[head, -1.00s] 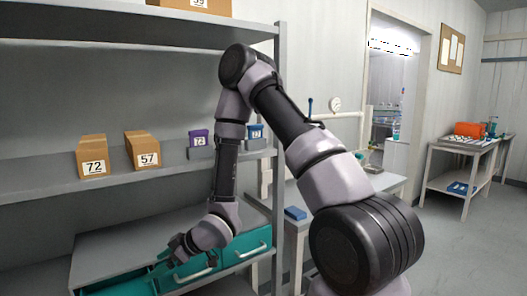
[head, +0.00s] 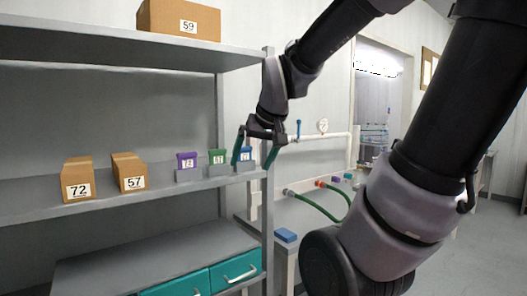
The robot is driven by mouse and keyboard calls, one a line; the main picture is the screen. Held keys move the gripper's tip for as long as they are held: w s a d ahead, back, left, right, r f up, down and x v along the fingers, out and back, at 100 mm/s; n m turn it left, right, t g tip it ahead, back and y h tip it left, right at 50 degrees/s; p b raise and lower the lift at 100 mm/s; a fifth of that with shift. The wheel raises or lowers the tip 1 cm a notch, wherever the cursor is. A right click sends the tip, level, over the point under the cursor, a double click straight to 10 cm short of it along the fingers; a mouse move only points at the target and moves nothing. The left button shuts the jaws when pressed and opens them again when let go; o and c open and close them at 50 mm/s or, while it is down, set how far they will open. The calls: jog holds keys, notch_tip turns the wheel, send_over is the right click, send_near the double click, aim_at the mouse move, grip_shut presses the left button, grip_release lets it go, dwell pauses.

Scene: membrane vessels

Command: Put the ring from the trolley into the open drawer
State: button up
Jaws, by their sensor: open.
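My gripper (head: 253,164) hangs near the right post of the shelf rack, its two dark green fingers spread apart with nothing held. In the picture it overlaps the blue bin on the middle shelf; I cannot tell whether it touches anything. Teal drawer fronts with pale handles show at the bottom: a right one (head: 236,270) and a left one (head: 178,287), cut off by the frame edge. I cannot see an open drawer interior now. No ring can be made out, and the trolley cannot be identified.
Cardboard boxes 72 (head: 78,180) and 57 (head: 129,172) stand on the middle shelf, beside purple (head: 187,161) and green (head: 217,158) bins. Box 59 (head: 180,20) is above. A bench with a blue block (head: 286,236) and green hoses (head: 318,206) stands right of the rack.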

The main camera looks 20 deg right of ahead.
jog(key=s+r+m+y, duration=0.1)
jog(key=s+r+m, duration=0.1)
jog(key=s, duration=0.5)
jog(key=shift+r, duration=0.55)
jog(key=shift+w, duration=0.1)
dwell(0.5)
